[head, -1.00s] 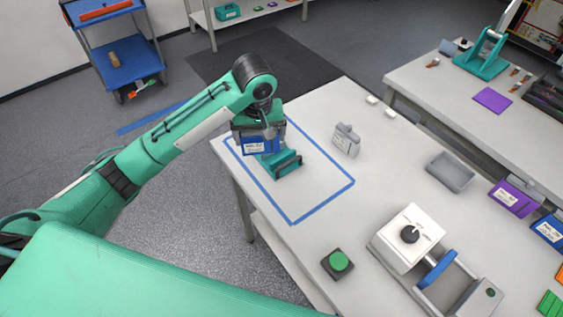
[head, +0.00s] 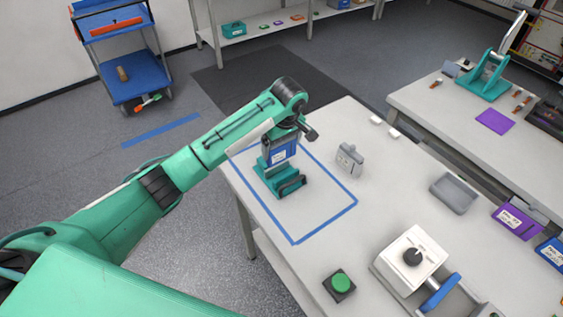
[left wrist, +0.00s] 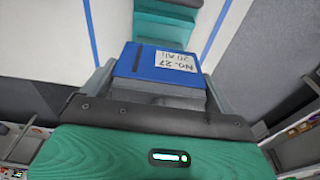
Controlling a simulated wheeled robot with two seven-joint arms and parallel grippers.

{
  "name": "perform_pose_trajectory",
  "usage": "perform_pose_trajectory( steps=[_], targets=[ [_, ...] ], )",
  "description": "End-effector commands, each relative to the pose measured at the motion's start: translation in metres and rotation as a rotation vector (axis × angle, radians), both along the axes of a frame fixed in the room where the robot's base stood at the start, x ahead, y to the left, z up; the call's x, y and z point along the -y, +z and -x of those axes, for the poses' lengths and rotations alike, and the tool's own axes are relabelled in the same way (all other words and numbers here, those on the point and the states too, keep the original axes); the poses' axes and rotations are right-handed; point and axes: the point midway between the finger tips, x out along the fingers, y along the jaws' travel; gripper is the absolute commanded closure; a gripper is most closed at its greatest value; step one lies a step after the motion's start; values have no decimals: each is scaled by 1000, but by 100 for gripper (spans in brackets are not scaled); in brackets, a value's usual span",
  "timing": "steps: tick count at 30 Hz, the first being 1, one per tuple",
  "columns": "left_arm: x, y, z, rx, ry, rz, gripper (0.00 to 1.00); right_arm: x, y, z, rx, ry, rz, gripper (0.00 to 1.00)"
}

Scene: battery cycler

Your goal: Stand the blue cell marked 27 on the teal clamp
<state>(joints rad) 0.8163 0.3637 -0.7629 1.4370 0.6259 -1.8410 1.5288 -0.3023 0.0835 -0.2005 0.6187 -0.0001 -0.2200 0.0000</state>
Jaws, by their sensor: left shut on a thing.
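The blue cell marked 27 (head: 283,151) is held by my left gripper (head: 286,138) at the far left corner of the table. Its label reads NO. 27, 20 Ah, in the left wrist view (left wrist: 150,62), where the gripper's fingers (left wrist: 157,88) flank it. The cell looks roughly upright, right over the back part of the teal clamp (head: 290,186). The clamp also shows beyond the cell in the wrist view (left wrist: 165,25). I cannot tell whether the cell's bottom touches the clamp. My right gripper is out of view.
Blue tape (head: 322,225) outlines the area around the clamp. A grey holder (head: 349,158) stands to its right. A green button (head: 341,282), a white device with a black knob (head: 408,262), a grey tray (head: 453,193) and a purple cell (head: 519,219) are further right.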

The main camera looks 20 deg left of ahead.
Motion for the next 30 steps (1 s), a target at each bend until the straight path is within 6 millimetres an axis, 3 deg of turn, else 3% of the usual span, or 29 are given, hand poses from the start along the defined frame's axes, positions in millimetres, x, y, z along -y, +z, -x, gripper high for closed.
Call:
perform_pose_trajectory(
  steps=[4, 18, 30],
  targets=[
    [-1, -27, 0, -2, 0, -1, 43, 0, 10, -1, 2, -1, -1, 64],
    [0, -81, 0, 1, 0, -1, 43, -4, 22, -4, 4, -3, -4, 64],
    [0, -88, 0, 1, 0, 1, 43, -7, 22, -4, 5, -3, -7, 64]
  ],
)
